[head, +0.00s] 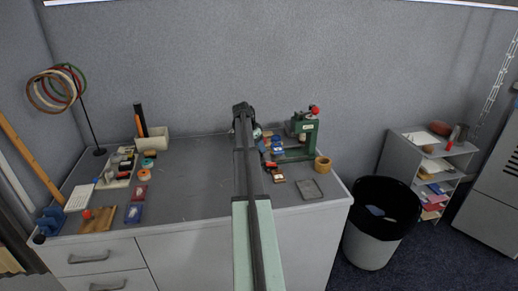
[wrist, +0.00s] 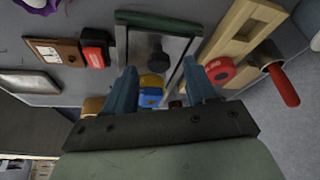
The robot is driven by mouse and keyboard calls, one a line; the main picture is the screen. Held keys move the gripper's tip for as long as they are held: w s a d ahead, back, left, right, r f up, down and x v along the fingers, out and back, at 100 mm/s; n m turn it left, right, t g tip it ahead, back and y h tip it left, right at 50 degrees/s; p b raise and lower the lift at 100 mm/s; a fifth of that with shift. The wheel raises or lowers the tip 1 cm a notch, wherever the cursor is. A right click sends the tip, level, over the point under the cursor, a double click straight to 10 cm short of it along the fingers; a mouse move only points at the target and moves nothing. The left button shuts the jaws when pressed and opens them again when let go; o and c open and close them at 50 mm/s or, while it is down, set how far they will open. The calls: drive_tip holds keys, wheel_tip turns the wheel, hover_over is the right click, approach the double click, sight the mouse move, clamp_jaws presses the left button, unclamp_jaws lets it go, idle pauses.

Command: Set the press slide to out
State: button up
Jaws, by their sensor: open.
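The green press (head: 304,130) stands at the back right of the grey table, with a red knob on top and a low green base. In the wrist view, a pale plate between two dark rails (wrist: 160,45) has a black knob and a green bar at its far end. I cannot tell for sure whether this is the press slide. My gripper (wrist: 160,78) is open, its two blue fingers apart, pointing toward the black knob with no visible contact. In the head view my arm hides most of the gripper, which is left of the press.
Blue and yellow pieces (wrist: 151,92) show between the fingers. A red roll (wrist: 219,70) sits by a wooden frame (wrist: 243,38), near a red handle (wrist: 284,86). A wooden cup (head: 323,164) and grey tray (head: 311,189) stand front right. The table's middle left is clear.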

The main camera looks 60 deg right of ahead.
drive_tip(key=v, duration=1.1)
drive_tip(key=shift+a+r, duration=0.2)
drive_tip(key=shift+w, duration=0.2)
